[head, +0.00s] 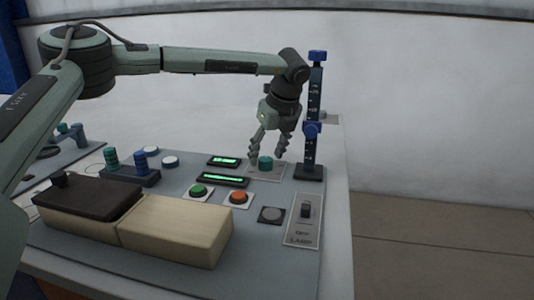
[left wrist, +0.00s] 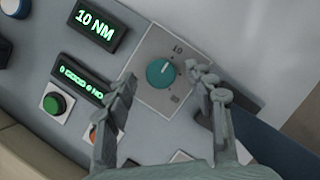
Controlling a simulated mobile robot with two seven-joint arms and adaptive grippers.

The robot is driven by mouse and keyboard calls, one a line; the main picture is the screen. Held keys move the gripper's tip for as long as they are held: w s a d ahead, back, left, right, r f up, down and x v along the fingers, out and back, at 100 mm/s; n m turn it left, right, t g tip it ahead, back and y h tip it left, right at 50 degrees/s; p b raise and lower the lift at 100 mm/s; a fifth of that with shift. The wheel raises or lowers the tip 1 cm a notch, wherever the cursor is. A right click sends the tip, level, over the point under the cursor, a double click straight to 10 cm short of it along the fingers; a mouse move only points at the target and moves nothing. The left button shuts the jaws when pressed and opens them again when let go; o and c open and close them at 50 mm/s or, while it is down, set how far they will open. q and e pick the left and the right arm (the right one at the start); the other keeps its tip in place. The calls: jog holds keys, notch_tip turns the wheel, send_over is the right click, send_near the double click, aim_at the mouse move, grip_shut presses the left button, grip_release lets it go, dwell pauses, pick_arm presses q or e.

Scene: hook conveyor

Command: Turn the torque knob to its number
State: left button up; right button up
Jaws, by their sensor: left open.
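The torque knob (left wrist: 160,73) is a round teal dial with a white pointer line on a light grey plate (left wrist: 150,100). A printed "10" shows near one edge of its scale; other marks are too small to read. In the head view the knob (head: 265,163) sits at the back of the panel. My left gripper (head: 268,156) is open above it, pointing down, with its fingers on either side and apart from the knob in the left wrist view (left wrist: 165,85). A green display (left wrist: 95,24) reads "10 NM". My right gripper is not in view.
A second display (head: 222,179), a green button (head: 198,192), an orange button (head: 238,198) and a lamp switch (head: 304,220) lie nearer. A wooden box (head: 175,230) stands front left.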

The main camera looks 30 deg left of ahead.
pick_arm(q)
jog(key=shift+w+a+f, duration=0.1)
jog(key=shift+a+f, duration=0.05)
jog(key=shift+f, duration=0.3)
jog(key=shift+c, duration=0.5)
jog(key=c, duration=1.1)
jog(key=shift+o, duration=0.2)
